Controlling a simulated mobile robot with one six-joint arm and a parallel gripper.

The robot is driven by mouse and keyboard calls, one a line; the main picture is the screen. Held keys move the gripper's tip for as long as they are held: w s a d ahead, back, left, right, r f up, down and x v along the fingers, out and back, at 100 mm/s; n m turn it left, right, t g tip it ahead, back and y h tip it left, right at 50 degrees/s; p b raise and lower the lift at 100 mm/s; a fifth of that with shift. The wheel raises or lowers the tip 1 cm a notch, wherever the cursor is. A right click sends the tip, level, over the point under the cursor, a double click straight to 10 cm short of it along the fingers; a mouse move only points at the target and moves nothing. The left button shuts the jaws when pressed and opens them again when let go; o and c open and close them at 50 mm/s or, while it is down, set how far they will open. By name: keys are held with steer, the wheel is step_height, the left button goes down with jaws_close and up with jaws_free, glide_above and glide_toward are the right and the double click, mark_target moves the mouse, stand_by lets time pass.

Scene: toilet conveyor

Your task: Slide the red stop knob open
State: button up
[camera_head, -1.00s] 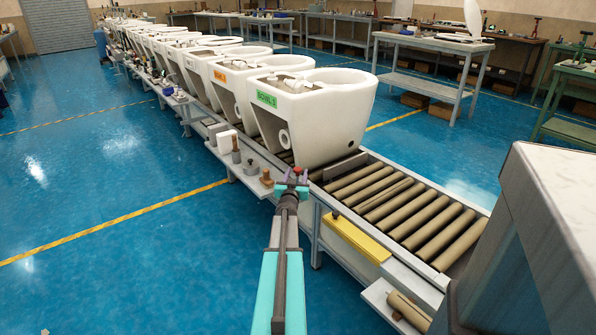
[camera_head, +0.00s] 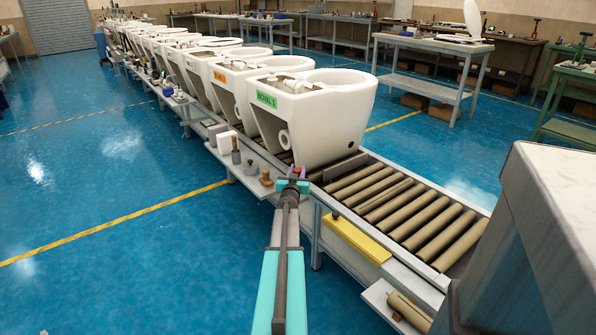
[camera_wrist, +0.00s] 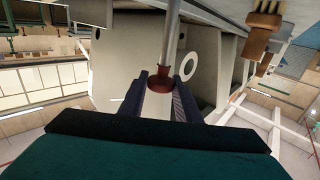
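The red stop knob (camera_wrist: 160,82) shows in the wrist view as a dark red end on a grey rod (camera_wrist: 171,40). My gripper (camera_wrist: 160,88) has its two dark fingers apart, one on each side of the knob. The knob sits between or just past the fingertips; I cannot tell whether they touch it. In the head view my gripper (camera_head: 298,175) is at the near side of the conveyor (camera_head: 385,200), below the first toilet bowl (camera_head: 318,115). The knob is too small to make out clearly there.
A side shelf with wooden-handled tools (camera_head: 266,178) lies just left of my gripper. A yellow panel (camera_head: 356,240) is on the conveyor's near side. More toilets line the conveyor behind. A large grey block (camera_head: 530,220) stands at right. Blue floor at left is free.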

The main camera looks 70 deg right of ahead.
steer(key=shift+s, duration=0.1)
jaws_close()
step_height(320, 180, down, 6)
steer(key=shift+s+r+b, duration=0.1)
steer(key=shift+r+b, duration=0.05)
steer(key=shift+b, duration=0.95)
steer(key=o, duration=0.5)
jaws_free()
steer(key=shift+o, duration=0.6)
steer(key=p+v, duration=0.1)
steer(key=v, duration=1.2)
steer(key=shift+a+p, duration=0.35)
steer(key=shift+a, duration=0.05)
